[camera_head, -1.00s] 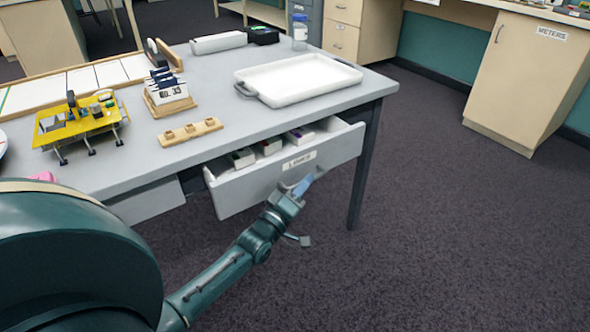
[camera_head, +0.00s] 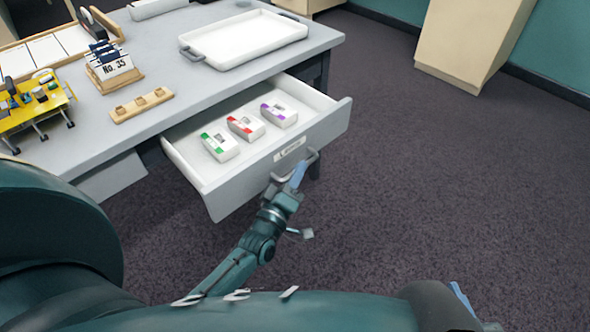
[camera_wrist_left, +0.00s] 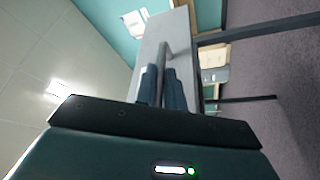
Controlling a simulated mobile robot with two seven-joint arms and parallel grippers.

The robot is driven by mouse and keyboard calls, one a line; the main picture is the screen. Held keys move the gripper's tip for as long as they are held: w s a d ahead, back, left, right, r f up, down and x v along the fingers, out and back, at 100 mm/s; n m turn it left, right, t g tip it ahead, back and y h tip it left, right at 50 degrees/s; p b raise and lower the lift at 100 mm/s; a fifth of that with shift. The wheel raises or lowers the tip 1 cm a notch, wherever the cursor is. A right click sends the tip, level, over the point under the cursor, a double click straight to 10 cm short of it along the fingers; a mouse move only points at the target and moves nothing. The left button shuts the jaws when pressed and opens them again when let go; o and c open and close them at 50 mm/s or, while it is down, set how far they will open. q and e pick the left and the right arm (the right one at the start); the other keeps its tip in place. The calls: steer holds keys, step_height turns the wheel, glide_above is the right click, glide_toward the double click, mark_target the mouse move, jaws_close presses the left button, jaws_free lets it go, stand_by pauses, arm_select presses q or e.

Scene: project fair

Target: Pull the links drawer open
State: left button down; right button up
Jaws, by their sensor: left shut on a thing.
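The links drawer (camera_head: 236,187) under the grey table is pulled well out, its white inside showing. A small label (camera_head: 290,149) is on its front, too blurred to read fully. My left gripper (camera_head: 297,174) is shut on the drawer's grey handle (camera_head: 313,157) at the front. In the left wrist view, its two dark fingers (camera_wrist_left: 161,88) stand on either side of the handle (camera_wrist_left: 166,55). Part of what seems to be my right gripper (camera_head: 461,298) shows at the bottom edge; its jaws are not clear.
Three small boxes lie in the drawer, with green (camera_head: 219,147), red (camera_head: 246,125) and purple (camera_head: 279,113) marks. The table (camera_head: 193,92) carries a white tray (camera_head: 247,40), a card holder (camera_head: 111,68), a wooden strip (camera_head: 141,105) and a yellow stand (camera_head: 35,104). Floor to the right is clear.

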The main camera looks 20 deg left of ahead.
arm_select(q)
steer(key=c, duration=1.5)
jaws_free()
